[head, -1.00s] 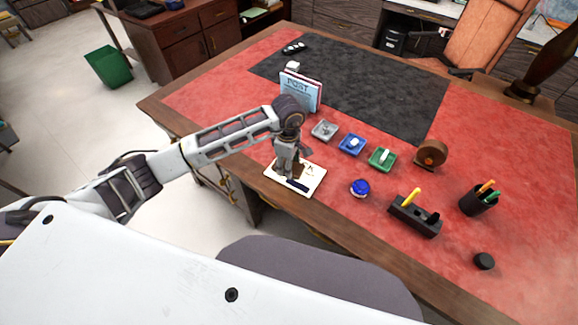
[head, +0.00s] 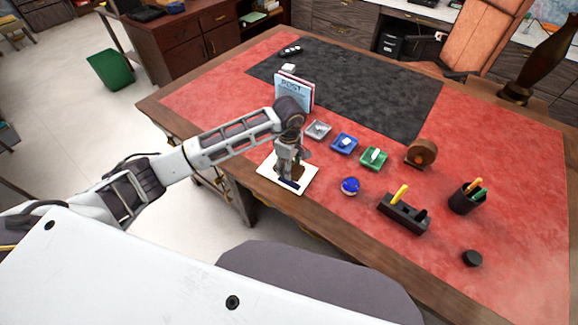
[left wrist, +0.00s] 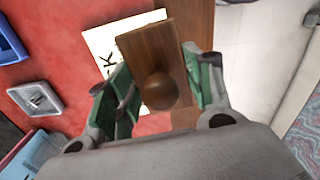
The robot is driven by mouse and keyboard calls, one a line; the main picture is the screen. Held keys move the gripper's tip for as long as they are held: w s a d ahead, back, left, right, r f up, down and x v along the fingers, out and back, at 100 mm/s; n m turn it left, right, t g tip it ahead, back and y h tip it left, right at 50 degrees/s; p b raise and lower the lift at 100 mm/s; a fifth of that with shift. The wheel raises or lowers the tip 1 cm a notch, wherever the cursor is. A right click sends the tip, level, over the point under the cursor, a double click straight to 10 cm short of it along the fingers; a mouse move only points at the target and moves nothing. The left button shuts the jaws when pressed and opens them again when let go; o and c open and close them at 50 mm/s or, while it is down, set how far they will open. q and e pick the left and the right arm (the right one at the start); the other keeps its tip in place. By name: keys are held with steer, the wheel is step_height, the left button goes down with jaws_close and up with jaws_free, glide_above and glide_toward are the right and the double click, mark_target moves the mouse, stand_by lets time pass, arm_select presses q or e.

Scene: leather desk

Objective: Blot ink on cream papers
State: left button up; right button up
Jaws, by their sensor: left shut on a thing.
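Part of a dark letter on the paper (left wrist: 103,42) shows in the left wrist view. My left gripper (head: 289,160) is over the paper, pointing down. In the left wrist view my left gripper (left wrist: 160,85) is shut on a brown wooden blotter (left wrist: 152,48) with a round knob. The blotter covers part of the paper; I cannot tell whether its underside touches it. My right gripper is out of view.
Grey (head: 318,130), blue (head: 344,143) and green (head: 374,158) trays stand behind and right of the paper. A blue-topped round item (head: 350,186), a black holder (head: 404,214), a pen cup (head: 467,198) and a wooden roll (head: 421,154) are farther right. Upright booklets (head: 293,92) stand behind.

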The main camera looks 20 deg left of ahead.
arm_select(q)
steer(key=shift+w+a, duration=0.1)
steer(key=shift+w, duration=0.05)
steer(key=shift+m, duration=0.3)
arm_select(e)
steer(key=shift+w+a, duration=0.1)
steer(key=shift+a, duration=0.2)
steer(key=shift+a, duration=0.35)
arm_select(q)
steer(key=shift+f, duration=0.2)
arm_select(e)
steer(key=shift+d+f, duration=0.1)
